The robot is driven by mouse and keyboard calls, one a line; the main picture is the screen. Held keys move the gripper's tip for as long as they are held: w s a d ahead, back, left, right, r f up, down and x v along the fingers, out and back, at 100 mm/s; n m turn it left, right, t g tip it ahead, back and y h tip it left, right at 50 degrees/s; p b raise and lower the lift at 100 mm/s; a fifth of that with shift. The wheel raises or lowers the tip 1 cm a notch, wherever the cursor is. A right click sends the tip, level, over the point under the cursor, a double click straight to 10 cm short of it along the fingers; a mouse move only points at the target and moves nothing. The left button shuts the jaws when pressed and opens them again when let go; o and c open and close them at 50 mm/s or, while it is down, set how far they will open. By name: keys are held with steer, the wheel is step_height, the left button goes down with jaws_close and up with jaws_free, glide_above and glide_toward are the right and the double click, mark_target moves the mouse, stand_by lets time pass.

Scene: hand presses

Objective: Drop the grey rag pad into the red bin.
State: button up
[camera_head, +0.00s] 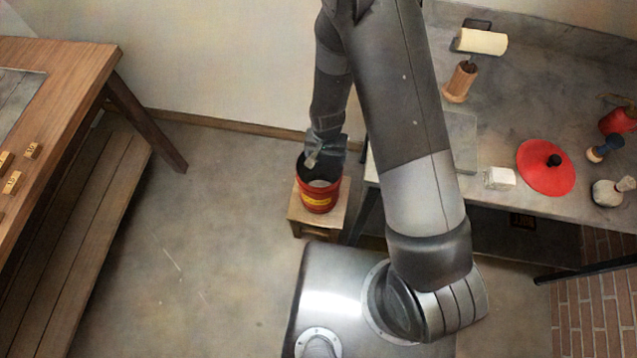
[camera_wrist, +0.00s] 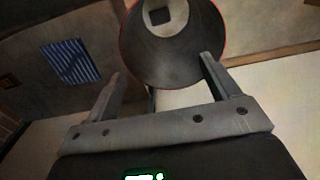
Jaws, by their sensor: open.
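The red bin (camera_head: 318,199) stands upright on a small wooden stool, with a yellow label on its side. In the wrist view, its dark inner wall (camera_wrist: 165,62) and pale round bottom show. A small dark grey square, apparently the grey rag pad (camera_wrist: 160,16), lies flat on that bottom; the head view does not show it clearly. My gripper (camera_wrist: 162,68) is open, its fingers wide apart with nothing between them. In the head view, my gripper (camera_head: 313,158) is at the bin's mouth, over its back rim.
The wooden stool (camera_head: 298,212) stands beside the grey bench (camera_head: 545,75), which carries a red disc (camera_head: 545,168), a white block (camera_head: 499,178) and several tools. A wooden table (camera_head: 70,75) is at the left. The floor between is clear. A blue striped piece (camera_wrist: 71,60) shows in the wrist view.

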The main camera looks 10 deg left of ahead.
steer(key=shift+r, duration=0.1)
step_height(320, 180, up, 11)
steer(key=shift+f, duration=0.2)
stand_by(0.4)
stand_by(0.4)
steer(key=d+r+t, duration=0.1)
steer(key=d+r, duration=0.5)
steer(key=r, duration=0.5)
steer(key=d+r+t, duration=0.1)
steer(key=d+r, duration=0.5)
steer(key=r, duration=0.5)
steer(key=s+d+r+t, duration=0.3)
steer(key=s+d+r, duration=0.7)
steer(key=s+r, duration=0.2)
steer(key=shift+s+d+t, duration=0.3)
steer(key=shift+s+d, duration=0.05)
steer(key=shift+s, duration=0.1)
